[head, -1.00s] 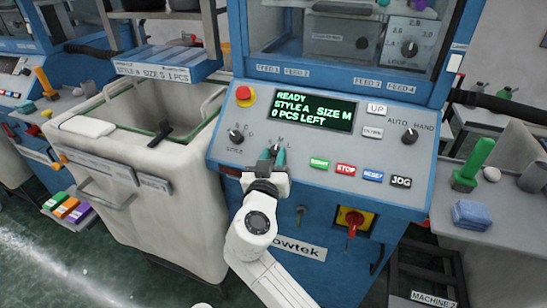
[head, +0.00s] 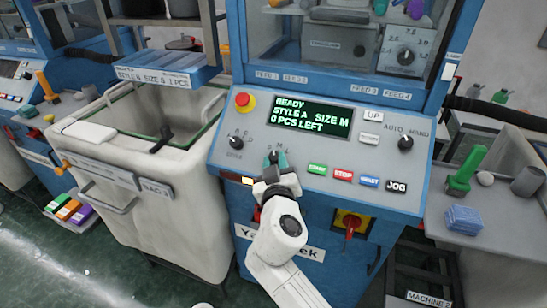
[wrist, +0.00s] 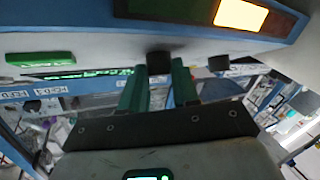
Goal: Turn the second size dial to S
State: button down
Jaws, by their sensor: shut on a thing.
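The size dial (head: 274,154) is a small dark knob on the blue machine's sloped panel, with letters around it that are partly hidden. My gripper (head: 275,161) is at this dial, its green fingers on either side of the knob and shut on it. In the wrist view the dark knob (wrist: 159,62) shows between the green fingers of my gripper (wrist: 159,88). The knob's pointer direction cannot be read. The green-lettered screen (head: 310,117) reads READY, STYLE A, SIZE M, 0 PCS LEFT.
The style dial (head: 235,142) is left of the size dial. A red stop button (head: 244,100) sits above it. START, STOP (head: 343,174), RESET and JOG buttons lie to the right, with the AUTO/HAND knob (head: 405,142) above. A pale bin (head: 150,190) stands left of the machine.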

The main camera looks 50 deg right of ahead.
jog(key=shift+s+d+r+n+t+y+p, duration=0.1)
jog(key=shift+r+n+t+y+p, duration=0.2)
jog(key=shift+n+y+p, duration=0.85)
jog(key=shift+s+d+r+n+t+y+p, duration=0.1)
jog(key=shift+n+t+y+p, duration=0.3)
jog(key=shift+p, duration=1.35)
jog(key=shift+s+d+r+n+t+y+p, duration=0.15)
jog(key=shift+n+t+y+p, duration=0.3)
jog(key=shift+n+p, duration=0.75)
jog(key=p, duration=0.3)
jog(key=shift+w+y, duration=0.1)
jog(key=shift+y, duration=0.3)
jog(key=shift+n+p, duration=0.35)
jog(key=shift+p, duration=0.05)
jog(key=shift+f+n+y+p, duration=0.3)
jog(key=shift+n+y+p, duration=0.25)
jog(key=shift+p, duration=0.5)
jog(key=c, duration=0.8)
grip_release()
jog(key=shift+b+v, duration=1.25)
jog(key=shift+v, duration=4.15)
